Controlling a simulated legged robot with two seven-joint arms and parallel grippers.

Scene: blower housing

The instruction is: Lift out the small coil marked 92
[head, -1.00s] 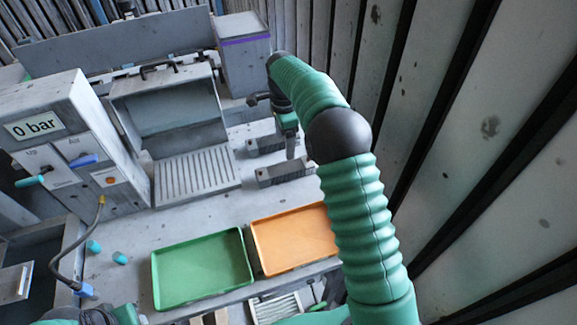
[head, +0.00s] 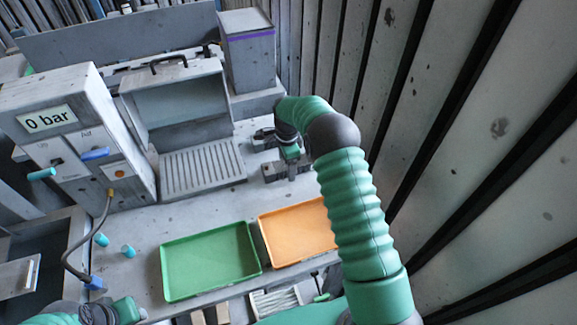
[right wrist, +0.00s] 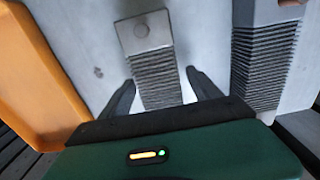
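Two grey ribbed blocks lie on the bench at the back right. The nearer one (head: 272,172) also shows as a narrow ribbed block (right wrist: 155,72) with a round-knobbed end in the right wrist view. The wider one (right wrist: 265,62) is to its right there, and is partly hidden in the head view (head: 263,139). No 92 marking is legible on either. My right gripper (right wrist: 162,78) is open, with a dark finger on each side of the narrow block. It shows above that block in the head view (head: 292,166). My left gripper's fingers are not visible.
A green tray (head: 210,262) and an orange tray (head: 298,233) lie at the bench front. A ribbed plate and open-lidded box (head: 185,105) stand behind. A panel reading 0 bar (head: 50,120) is at left. A slatted wall (head: 470,150) is close on the right.

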